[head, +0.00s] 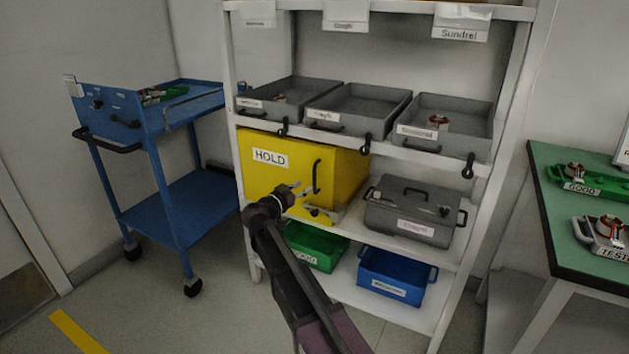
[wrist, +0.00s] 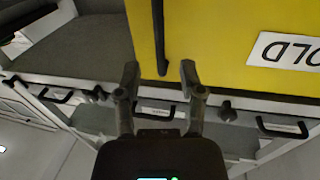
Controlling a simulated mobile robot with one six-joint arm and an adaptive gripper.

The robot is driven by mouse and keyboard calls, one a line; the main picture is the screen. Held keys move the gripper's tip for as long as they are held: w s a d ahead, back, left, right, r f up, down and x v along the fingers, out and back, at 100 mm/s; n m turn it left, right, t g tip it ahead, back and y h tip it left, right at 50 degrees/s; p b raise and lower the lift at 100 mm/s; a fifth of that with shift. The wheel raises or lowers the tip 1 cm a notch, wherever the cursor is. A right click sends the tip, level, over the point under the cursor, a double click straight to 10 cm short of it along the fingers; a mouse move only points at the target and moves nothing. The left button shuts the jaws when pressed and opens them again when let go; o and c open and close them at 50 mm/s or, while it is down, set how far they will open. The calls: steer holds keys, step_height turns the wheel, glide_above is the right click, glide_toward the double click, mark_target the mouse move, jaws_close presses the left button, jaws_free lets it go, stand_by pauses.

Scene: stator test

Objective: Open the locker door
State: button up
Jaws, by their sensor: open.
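The locker is a yellow box (head: 262,181) marked HOLD on the middle shelf. Its door looks shut. A dark vertical bar handle (head: 316,177) is on the right part of its front. My gripper (head: 305,197) is in front of the locker, low and close to the handle. In the wrist view, turned over, my gripper (wrist: 160,70) is open, with the end of the handle (wrist: 159,36) between or just beyond its fingertips. No finger visibly touches the handle. The yellow front (wrist: 215,40) fills the upper right there.
A grey toolbox (head: 410,218) stands right of the locker. Green (head: 316,248) and blue (head: 392,278) bins sit below, grey trays (head: 358,106) above. A blue cart (head: 180,215) stands left, a green-topped table (head: 560,225) right. Open floor lies in front of the cart.

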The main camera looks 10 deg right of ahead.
mark_target(314, 180)
steer(key=x, duration=0.6)
steer(key=shift+w+d, duration=0.15)
steer(key=shift+c, duration=0.2)
jaws_close()
